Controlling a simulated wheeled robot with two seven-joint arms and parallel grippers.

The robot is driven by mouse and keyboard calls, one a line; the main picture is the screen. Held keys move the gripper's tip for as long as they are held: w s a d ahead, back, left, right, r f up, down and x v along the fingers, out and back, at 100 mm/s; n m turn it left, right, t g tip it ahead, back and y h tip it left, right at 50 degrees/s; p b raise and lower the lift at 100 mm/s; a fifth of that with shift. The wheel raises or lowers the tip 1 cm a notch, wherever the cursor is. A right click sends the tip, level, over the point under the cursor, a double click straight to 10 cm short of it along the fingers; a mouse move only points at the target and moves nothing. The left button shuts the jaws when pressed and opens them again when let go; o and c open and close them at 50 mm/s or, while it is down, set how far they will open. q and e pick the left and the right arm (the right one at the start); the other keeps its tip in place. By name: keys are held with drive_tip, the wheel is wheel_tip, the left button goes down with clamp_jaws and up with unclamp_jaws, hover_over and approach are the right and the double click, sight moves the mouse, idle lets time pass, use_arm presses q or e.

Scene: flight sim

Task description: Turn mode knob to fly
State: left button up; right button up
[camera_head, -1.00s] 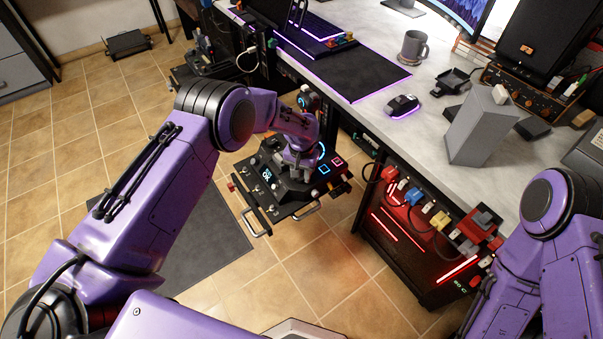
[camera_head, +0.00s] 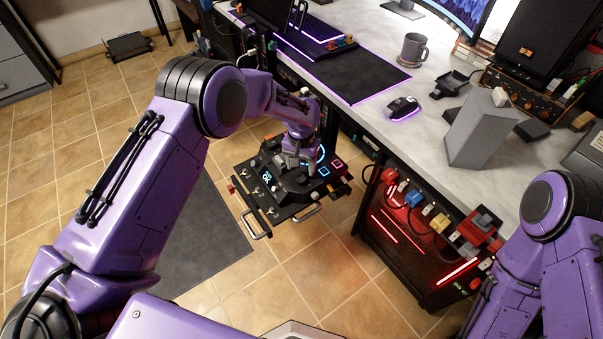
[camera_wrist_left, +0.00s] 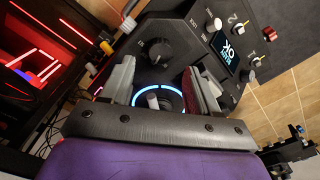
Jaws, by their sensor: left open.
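The control panel (camera_head: 268,205) is a black box on a stand beside the desk, with knobs, a small lit screen and glowing outlines. My left gripper (camera_head: 292,162) is over its far part. In the left wrist view, my left gripper (camera_wrist_left: 160,85) is open, with a grey finger on each side. A black round knob (camera_wrist_left: 157,48) with a pointer mark shows beyond and between the fingertips; I cannot read its label. The gap between fingers and knob looks small; I cannot tell if they touch. My right gripper is out of view; only its arm shows.
The lit screen (camera_wrist_left: 226,54) and small white knobs are to the right. The desk (camera_head: 440,150) edge stands close to the arm. A red-lit cabinet (camera_head: 410,235) is right of the panel.

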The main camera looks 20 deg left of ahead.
sight(301, 178)
use_arm(q)
wheel_tip(301, 178, up, 5)
drive_tip(key=shift+r, duration=0.15)
idle(0.3)
